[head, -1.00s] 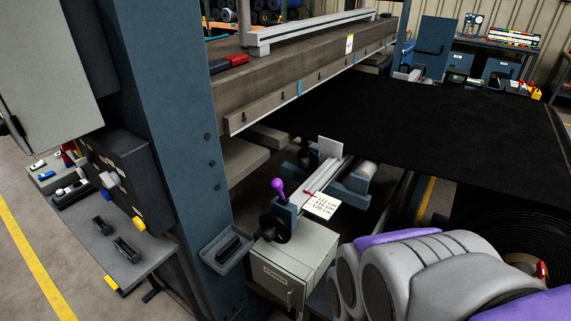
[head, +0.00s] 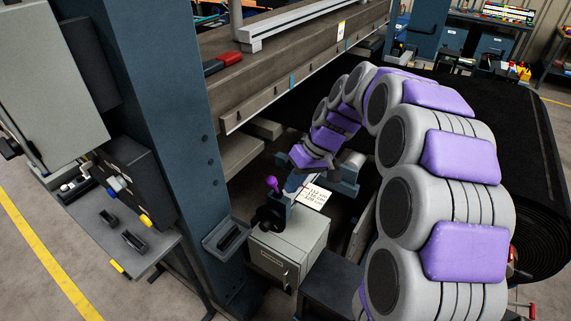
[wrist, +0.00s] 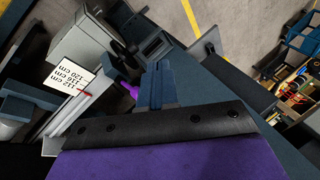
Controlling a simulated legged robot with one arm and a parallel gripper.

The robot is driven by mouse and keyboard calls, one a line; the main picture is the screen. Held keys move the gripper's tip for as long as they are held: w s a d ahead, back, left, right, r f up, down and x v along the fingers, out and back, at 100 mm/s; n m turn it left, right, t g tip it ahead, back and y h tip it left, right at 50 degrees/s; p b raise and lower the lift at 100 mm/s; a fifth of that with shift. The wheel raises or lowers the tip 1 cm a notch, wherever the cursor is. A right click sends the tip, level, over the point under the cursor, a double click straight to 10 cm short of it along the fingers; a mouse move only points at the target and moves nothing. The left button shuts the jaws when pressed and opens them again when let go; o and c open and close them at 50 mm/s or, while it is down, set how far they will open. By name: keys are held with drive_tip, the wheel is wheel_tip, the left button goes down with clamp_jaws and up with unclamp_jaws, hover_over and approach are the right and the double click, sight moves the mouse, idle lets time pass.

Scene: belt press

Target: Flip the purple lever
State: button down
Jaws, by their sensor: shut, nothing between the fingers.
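I cannot tell whether the fingers touch the lever.
A printed label card (head: 315,196) with centimetre figures lies right of the lever. A blue press column (head: 165,130) stands left, with a small tray (head: 228,240) on it. The press beam (head: 280,85) runs above and behind. A black belt (head: 515,130) lies right.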

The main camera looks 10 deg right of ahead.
drive_tip(key=w+d+f+t+y+p, duration=0.1)
drive_tip(key=w+d+p, duration=0.3)
drive_tip(key=w+d, duration=0.6)
drive_tip(key=w+t, duration=0.1)
drive_tip(key=w, duration=0.3)
drive_tip(key=shift+f+n+p, duration=0.4)
drive_tip(key=shift+a, duration=0.25)
approach(275, 188)
drive_tip(key=shift+w+a+f, duration=1.05)
drive_tip(key=shift+f, duration=0.25)
drive_tip(key=shift+p, duration=0.3)
